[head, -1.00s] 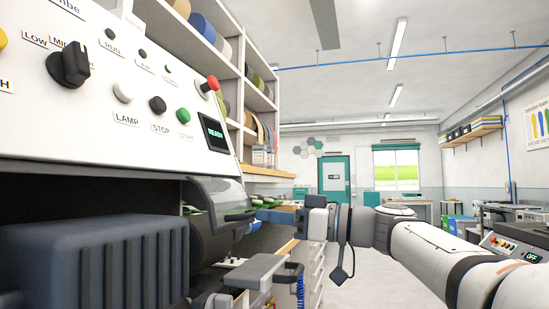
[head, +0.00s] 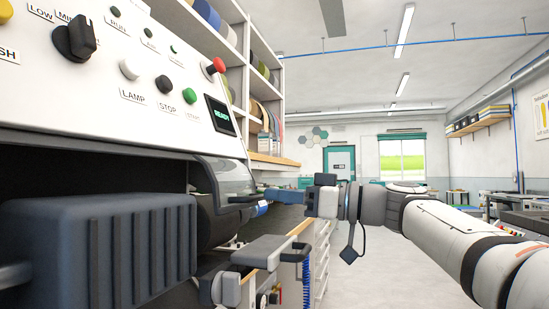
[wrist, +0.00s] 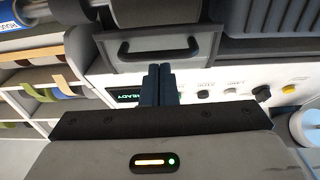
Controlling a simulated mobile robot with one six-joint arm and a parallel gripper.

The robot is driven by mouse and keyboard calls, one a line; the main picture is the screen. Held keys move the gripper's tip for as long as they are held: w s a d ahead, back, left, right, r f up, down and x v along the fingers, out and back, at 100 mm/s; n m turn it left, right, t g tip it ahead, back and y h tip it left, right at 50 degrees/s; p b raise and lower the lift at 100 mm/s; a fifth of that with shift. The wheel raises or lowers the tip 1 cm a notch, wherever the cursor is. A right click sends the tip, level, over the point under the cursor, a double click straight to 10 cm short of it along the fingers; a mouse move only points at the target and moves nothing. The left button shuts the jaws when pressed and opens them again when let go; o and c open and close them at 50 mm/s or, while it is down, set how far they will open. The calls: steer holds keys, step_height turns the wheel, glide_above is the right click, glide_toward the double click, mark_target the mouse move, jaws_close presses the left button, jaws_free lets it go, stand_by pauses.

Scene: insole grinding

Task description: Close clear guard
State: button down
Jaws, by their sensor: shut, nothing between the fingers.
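The clear guard (head: 228,176) is a see-through curved cover with a dark frame on the grinder, below the control panel. Its dark handle (head: 242,199) is at its lower front edge. In the wrist view the guard (wrist: 190,48) is a grey see-through panel with a black bar handle (wrist: 127,50). My gripper (head: 264,194) is shut and empty, its fingertips just right of the handle in the head view. In the wrist view the fingertips (wrist: 160,70) lie in front of the guard's edge beside the handle. I cannot tell whether they touch it.
The control panel (head: 120,75) with knobs, buttons and a READY display (head: 219,114) is above the guard. A ribbed dark housing (head: 95,250) fills the lower left. A grey padded rest (head: 262,250) stands below my gripper. Open floor (head: 375,255) lies to the right.

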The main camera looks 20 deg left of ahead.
steer(key=d+p, duration=0.2)
steer(key=d, duration=1)
steer(key=s+d+f+m+t+h+p, duration=0.1)
steer(key=s+d+f+m+h+p, duration=0.2)
steer(key=m+h+p, duration=0.4)
steer(key=s+d+f+m+t+h+p, duration=0.25)
steer(key=f+m+p, duration=0.25)
steer(key=p, duration=0.4)
steer(key=s+d+f+m+h+p, duration=0.2)
steer(key=s+d+m+h+p, duration=0.1)
steer(key=d+p, duration=0.4)
steer(key=s+d+f+m+h+p, duration=0.3)
steer(key=s+d+h+p, duration=0.3)
steer(key=s+d+p, duration=0.1)
steer(key=shift+s+d+f+g+p, duration=0.3)
steer(key=shift+s+g+p, duration=0.15)
steer(key=shift+s, duration=0.2)
steer(key=shift+h, duration=0.25)
